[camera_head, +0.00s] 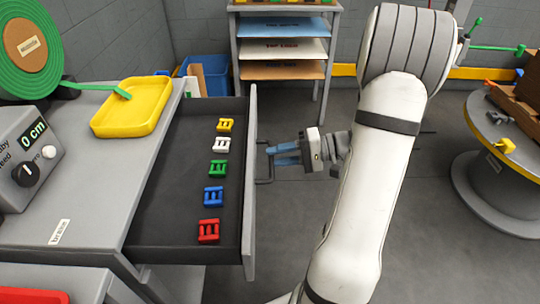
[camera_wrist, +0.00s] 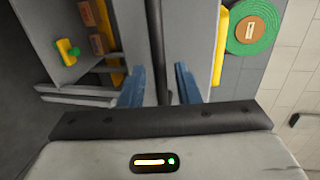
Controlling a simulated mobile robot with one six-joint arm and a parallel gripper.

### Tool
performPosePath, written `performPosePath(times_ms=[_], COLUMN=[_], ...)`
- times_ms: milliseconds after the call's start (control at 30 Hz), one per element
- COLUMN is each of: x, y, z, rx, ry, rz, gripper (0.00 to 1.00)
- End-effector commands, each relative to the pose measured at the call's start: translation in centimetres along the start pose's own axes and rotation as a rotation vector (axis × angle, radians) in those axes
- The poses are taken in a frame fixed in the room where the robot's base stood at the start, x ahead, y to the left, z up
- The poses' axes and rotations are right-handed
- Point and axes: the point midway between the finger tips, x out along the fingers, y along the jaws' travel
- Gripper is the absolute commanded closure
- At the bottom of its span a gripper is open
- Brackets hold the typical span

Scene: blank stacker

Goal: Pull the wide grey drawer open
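The wide grey drawer (camera_head: 249,120) is pulled out from the grey bench, its dark inside showing in the head view. A row of coloured pieces lies in it: yellow (camera_head: 225,125), white (camera_head: 222,143), green (camera_head: 218,168), blue (camera_head: 213,195) and red (camera_head: 209,230). A dark handle (camera_head: 265,181) stands out from its front. My gripper (camera_head: 271,155) is at the handle, with its blue fingertips close to the bar. In the wrist view, my fingers (camera_wrist: 158,85) are apart, with a dark bar between them and gaps on both sides. I cannot tell how deep the bar sits.
A yellow tray (camera_head: 133,107), a green reel (camera_head: 30,47) and a grey control box (camera_head: 32,155) stand on the bench. A shelf rack (camera_head: 284,29) and a blue bin (camera_head: 214,75) are behind. A round table (camera_head: 505,135) is at right. Floor in front of the drawer is clear.

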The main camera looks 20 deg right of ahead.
Motion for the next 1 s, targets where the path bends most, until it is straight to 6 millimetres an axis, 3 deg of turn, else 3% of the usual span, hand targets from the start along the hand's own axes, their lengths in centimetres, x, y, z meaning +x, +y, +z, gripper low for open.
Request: performPosePath(times_ms=[133, 333, 900, 1000], x=[-2.8, -5.1, -5.4, -4.9], y=[-0.1, -0.1, 0.0, -1.1], z=[-0.1, -0.2, -0.1, 0.3], rx=[0.002, 0.001, 0.001, 0.006], ry=[0.004, 0.001, -0.002, -0.027], rz=[0.0, 0.0, 0.001, 0.026], gripper=[0.71, 0.71, 0.71, 0.71])
